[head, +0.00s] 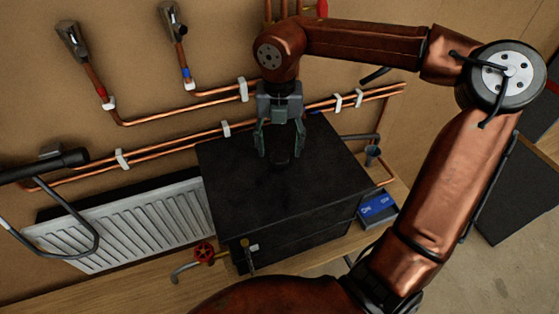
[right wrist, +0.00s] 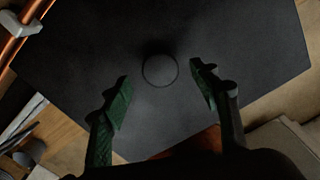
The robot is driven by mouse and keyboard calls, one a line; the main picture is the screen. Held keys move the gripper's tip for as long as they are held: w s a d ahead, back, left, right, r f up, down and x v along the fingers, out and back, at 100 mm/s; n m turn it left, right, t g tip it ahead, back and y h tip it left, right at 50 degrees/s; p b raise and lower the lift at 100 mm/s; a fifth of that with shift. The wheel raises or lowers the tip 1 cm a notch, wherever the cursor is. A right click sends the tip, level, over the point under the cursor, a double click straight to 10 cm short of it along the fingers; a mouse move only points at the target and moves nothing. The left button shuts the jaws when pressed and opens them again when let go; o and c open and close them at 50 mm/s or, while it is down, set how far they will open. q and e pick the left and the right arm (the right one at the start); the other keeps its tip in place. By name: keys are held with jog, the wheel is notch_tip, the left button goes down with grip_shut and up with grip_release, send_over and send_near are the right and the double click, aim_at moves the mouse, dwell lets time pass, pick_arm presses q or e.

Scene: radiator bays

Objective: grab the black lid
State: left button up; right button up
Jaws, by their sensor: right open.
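The black lid (head: 235,185) is a wide flat plate on top of a dark box (head: 300,235) by the wall. A round black knob (head: 280,162) stands on it. My right gripper (head: 281,148) is above the lid, pointing down, with its green-padded fingers apart near the knob. In the right wrist view the lid (right wrist: 220,30) fills most of the picture, and the round knob (right wrist: 159,71) shows between the open fingertips (right wrist: 160,78). I cannot tell how far above the lid the fingertips are. My left gripper is not in view.
Copper pipes (head: 180,105) run along the wall behind the box. A white radiator (head: 130,225) stands left of it. A red valve wheel (head: 204,252) is at the front left, and a blue box (head: 378,207) is at the right.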

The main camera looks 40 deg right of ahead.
jog(key=shift+d+f, duration=0.15)
jog(key=shift+f, duration=1.1)
jog(key=shift+c, duration=0.5)
grip_shut()
